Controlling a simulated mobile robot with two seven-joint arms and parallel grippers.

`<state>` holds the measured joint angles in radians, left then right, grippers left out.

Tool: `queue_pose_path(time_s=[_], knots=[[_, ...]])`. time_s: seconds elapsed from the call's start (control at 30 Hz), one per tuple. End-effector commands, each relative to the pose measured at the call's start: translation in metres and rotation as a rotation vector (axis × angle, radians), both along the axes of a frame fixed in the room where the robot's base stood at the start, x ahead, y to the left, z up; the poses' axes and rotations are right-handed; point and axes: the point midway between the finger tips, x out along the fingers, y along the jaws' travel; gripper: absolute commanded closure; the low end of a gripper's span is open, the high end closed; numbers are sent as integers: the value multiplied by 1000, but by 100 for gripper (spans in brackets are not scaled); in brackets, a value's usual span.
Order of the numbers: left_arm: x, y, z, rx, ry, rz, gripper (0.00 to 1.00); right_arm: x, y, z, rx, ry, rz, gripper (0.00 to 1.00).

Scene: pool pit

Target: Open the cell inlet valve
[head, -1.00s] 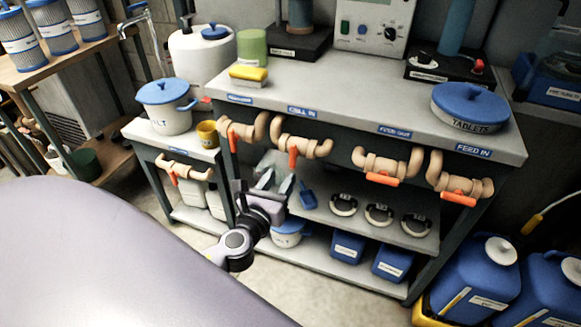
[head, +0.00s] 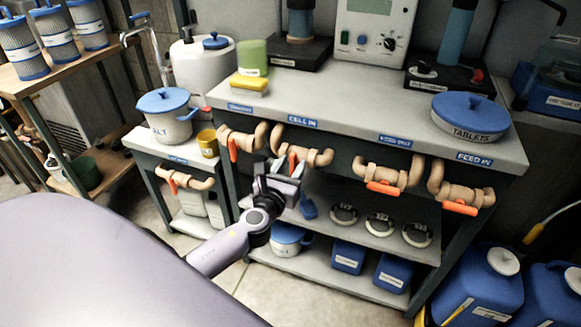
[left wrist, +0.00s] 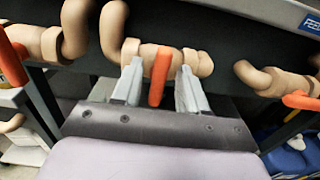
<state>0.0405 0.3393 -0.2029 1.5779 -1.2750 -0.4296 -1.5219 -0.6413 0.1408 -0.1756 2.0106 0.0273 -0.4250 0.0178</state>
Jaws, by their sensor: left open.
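The cell inlet valve is the tan pipe valve (head: 316,157) under the blue "CELL IN" label (head: 303,122) on the bench edge. Its orange handle (head: 292,161) hangs down and is partly hidden by my left gripper (head: 279,171) in the head view. In the left wrist view the orange handle (left wrist: 160,78) stands between the two grey fingertips of my open left gripper (left wrist: 160,82), with a gap on both sides. The tan valve body (left wrist: 153,56) lies just behind the fingertips. My right gripper is not in view.
Similar valves flank it: one with a hanging orange handle (head: 232,149) to the left, and two with crosswise handles, the feed pump one (head: 383,188) and the "FEED IN" one (head: 460,208), to the right. A lower shelf (head: 365,215) holds black-and-white rings.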

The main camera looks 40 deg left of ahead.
Motion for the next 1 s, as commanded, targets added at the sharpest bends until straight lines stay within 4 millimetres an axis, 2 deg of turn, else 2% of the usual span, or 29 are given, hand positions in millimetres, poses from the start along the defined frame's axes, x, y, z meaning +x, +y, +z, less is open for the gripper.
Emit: queue_pose_path(time_s=[0.07,0.1,0.17,0.2,0.23,0.67,1.0], knots=[[0,0,0,0,0,0,57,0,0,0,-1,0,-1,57],[0,0,0,0,0,0,61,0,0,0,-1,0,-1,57],[0,0,0,0,0,0,80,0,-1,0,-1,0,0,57],[0,0,0,-1,0,0,93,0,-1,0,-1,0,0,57],[0,0,0,0,0,0,100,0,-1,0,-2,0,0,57],[-1,0,-1,-62,-15,0,100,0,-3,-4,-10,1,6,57],[-1,2,-2,-310,-75,1,100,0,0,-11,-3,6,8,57]])
